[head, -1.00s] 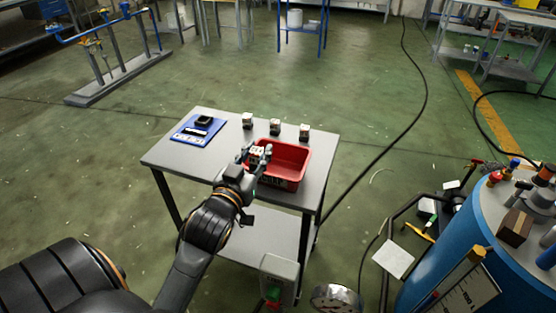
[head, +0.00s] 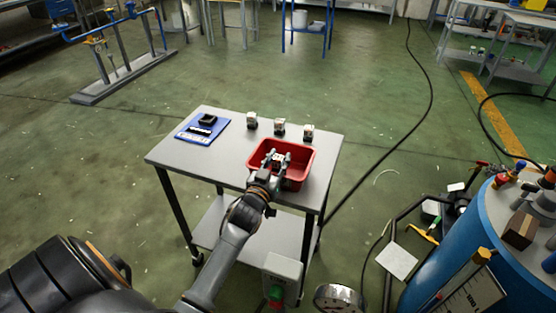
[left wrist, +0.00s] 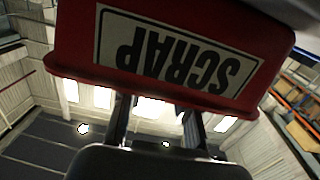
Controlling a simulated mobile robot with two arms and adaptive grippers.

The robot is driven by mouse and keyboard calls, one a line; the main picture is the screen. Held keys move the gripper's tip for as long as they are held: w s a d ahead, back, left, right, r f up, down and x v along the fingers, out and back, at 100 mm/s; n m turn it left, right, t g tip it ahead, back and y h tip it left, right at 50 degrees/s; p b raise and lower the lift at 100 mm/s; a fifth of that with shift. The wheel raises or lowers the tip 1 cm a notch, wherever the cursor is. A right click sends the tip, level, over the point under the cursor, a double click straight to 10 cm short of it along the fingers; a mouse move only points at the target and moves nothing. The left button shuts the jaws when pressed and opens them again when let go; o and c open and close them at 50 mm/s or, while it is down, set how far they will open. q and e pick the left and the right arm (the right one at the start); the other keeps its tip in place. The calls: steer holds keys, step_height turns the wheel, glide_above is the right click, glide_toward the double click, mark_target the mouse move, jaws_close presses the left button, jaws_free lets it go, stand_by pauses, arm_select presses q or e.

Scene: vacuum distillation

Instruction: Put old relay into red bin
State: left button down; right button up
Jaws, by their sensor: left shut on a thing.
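The red bin (head: 300,182) stands near the right front edge of the small grey table. Its front, with an upside-down SCRAP label, fills the top of the left wrist view (left wrist: 270,47). My left gripper (head: 275,158) is over the bin, toward its left side. It is shut on a small pale and dark block, the old relay (head: 277,161), between its fingertips. How high the relay is above the bin floor is hard to tell. In the left wrist view, the bin hides the fingertips and the relay. My right gripper is not in view.
Three similar small blocks, left (head: 252,121), middle (head: 280,129) and right (head: 308,134), stand in a row behind the bin. A blue mat (head: 190,135) with a black holder lies at left on the table (head: 178,153). A blue tank (head: 440,275) stands at right.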

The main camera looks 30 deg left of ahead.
arm_select(q)
steer(key=shift+f+b, duration=0.35)
steer(key=shift+f, duration=0.3)
steer(key=c, duration=1)
jaws_free()
steer(key=shift+s, duration=0.1)
steer(key=shift+f, duration=0.1)
steer(key=shift+r+p, duration=0.5)
steer(key=shift+r, duration=0.25)
steer(key=v, duration=1.2)
steer(key=shift+b, duration=0.45)
steer(key=shift+f, duration=0.1)
